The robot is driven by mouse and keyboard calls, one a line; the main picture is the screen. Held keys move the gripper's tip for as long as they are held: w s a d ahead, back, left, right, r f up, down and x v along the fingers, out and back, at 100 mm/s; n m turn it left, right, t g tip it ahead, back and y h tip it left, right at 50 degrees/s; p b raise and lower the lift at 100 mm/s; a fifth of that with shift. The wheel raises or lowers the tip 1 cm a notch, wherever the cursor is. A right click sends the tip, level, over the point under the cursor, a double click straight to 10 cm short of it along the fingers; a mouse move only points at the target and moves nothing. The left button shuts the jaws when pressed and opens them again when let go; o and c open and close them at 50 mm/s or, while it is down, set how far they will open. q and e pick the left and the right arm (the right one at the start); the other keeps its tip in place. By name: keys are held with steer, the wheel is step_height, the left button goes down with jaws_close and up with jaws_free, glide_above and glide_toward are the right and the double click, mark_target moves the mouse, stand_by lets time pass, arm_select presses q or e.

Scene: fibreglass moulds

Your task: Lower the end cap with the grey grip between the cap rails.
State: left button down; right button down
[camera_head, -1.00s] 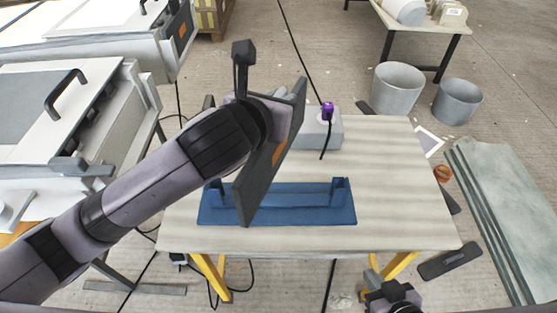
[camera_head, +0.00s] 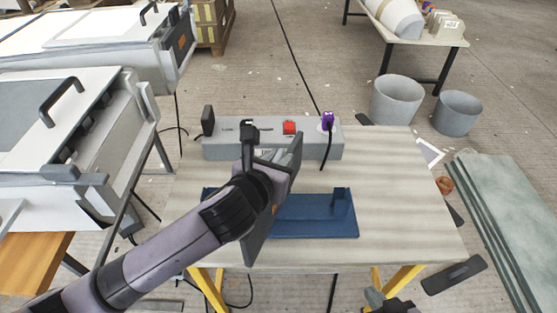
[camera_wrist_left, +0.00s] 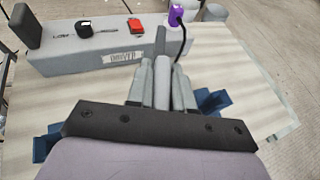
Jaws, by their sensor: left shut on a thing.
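The blue fixture with the cap rails (camera_head: 315,222) lies on the table. Its right upright (camera_head: 341,203) shows, but my left arm and hand hide most of its left part. My left gripper (camera_wrist_left: 162,84) is shut on the grey grip (camera_wrist_left: 163,80), above the fixture. Blue parts of the fixture show on both sides in the wrist view. My right gripper (camera_head: 385,300) is partly in view at the bottom edge.
A grey driver box (camera_head: 225,147) with a red button (camera_head: 289,127) and a purple plug (camera_head: 327,121) stands behind the fixture. A black cable hangs from the plug. The table's right side (camera_head: 405,190) is clear. Grey bins (camera_head: 397,98) stand on the floor beyond.

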arm_select(q)
steer(key=shift+f, duration=0.1)
steer(key=c, duration=1)
jaws_free()
steer(key=shift+s, duration=0.1)
steer(key=v, duration=0.6)
steer(key=p+v, duration=0.1)
steer(key=v, duration=0.5)
steer(key=shift+d+r, duration=0.1)
steer(key=shift+r, duration=0.1)
